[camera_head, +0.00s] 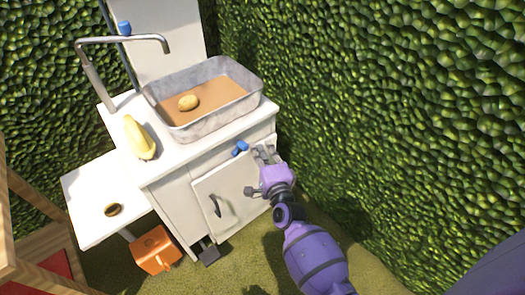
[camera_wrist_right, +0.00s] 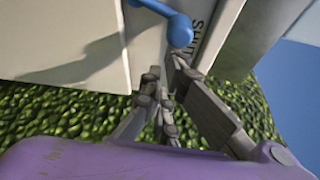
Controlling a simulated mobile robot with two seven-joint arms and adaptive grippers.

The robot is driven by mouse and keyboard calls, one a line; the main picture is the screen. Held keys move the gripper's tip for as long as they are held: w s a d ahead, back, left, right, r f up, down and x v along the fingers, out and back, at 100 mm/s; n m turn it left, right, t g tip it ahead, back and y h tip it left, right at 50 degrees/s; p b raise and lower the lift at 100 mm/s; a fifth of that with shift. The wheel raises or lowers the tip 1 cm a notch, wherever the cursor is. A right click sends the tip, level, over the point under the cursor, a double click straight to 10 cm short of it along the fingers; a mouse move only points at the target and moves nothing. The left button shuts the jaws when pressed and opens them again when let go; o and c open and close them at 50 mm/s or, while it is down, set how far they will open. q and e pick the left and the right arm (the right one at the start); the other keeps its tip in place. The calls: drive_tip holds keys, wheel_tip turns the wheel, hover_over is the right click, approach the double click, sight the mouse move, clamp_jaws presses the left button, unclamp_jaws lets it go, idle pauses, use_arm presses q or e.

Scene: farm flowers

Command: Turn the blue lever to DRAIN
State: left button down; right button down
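The small blue lever (camera_head: 240,148) sits on the front of the white sink cabinet, just below the countertop and under the basin. In the right wrist view the blue lever (camera_wrist_right: 176,24) ends in a round knob beside dark lettering that seems to read SHUT. No DRAIN label is readable. My right gripper (camera_head: 264,153) is just right of the lever, near the cabinet's front right corner, apart from it. In the wrist view its grey fingers (camera_wrist_right: 165,75) are close together below the knob, with nothing visible between them. My left gripper is out of view.
The grey metal basin (camera_head: 205,125) holds brown liquid and a potato-like object (camera_head: 188,102). A faucet (camera_head: 125,40) and a yellow squash-like object (camera_head: 139,138) are on the counter. The cabinet door (camera_head: 232,185) is shut. An orange container (camera_head: 155,250) is below. A green hedge (camera_head: 390,110) stands right.

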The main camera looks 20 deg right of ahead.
drive_tip(key=s+a+r+n+t+y+b, duration=0.2)
drive_tip(key=a+n, duration=0.3)
drive_tip(key=n, duration=0.6)
drive_tip(key=shift+a+r+t+b, duration=0.15)
drive_tip(key=shift+r+t+b, duration=0.55)
drive_tip(key=shift+b, duration=0.05)
